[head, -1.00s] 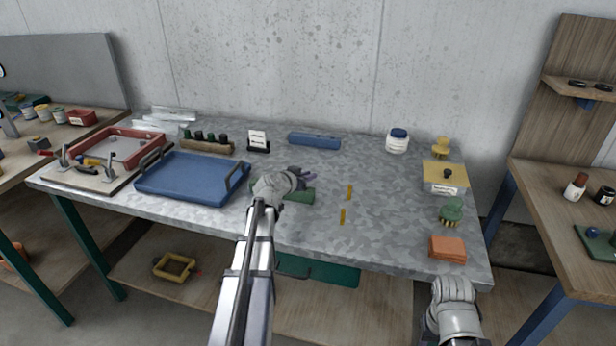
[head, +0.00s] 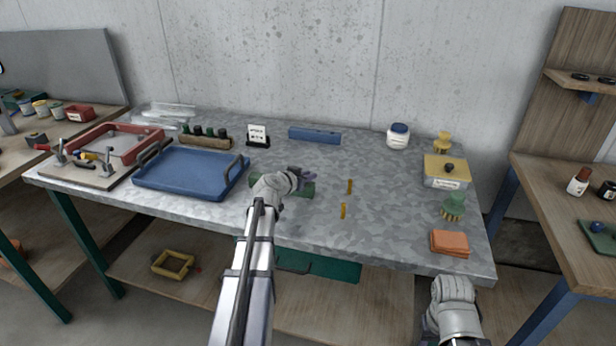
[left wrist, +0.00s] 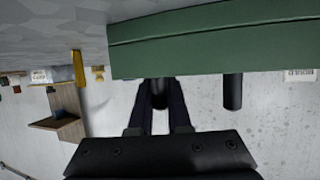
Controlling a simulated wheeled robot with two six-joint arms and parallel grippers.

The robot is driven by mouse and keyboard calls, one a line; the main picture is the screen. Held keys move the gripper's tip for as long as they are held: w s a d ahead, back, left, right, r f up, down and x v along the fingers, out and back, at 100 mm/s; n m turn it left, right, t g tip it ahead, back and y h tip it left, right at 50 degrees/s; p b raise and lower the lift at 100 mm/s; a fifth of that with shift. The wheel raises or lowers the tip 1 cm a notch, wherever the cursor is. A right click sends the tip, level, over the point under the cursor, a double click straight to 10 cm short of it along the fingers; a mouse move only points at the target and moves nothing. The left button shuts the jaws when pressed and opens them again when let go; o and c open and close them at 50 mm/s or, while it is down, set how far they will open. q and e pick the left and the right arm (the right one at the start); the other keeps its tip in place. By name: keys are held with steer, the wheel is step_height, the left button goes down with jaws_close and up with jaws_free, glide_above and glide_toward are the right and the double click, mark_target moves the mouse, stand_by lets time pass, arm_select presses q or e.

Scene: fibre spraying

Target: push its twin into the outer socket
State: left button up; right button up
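A green block (head: 305,190) lies on the grey table in front of my left gripper (head: 303,176). It also shows as the long green body (left wrist: 220,40) across the top of the left wrist view, which is upside down. Two dark round pegs stand on it in that view. My left gripper (left wrist: 160,92) has its fingers on both sides of one dark peg (left wrist: 159,93), seemingly touching it. The other dark peg (left wrist: 232,92) stands free beside it. The sockets are hidden. My right arm shows at the lower right, but its gripper does not.
A blue tray (head: 190,193) stands left of the gripper. Behind are a rack of dark bottles (head: 207,142), a card stand (head: 258,137) and a blue bar (head: 314,135). Yellow strips (head: 343,211) lie to the right.

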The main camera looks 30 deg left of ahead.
arm_select(q)
steer(key=o, duration=0.5)
steer(key=shift+o, duration=0.2)
steer(key=p+v, duration=0.3)
steer(key=v, duration=0.5)
stand_by(0.6)
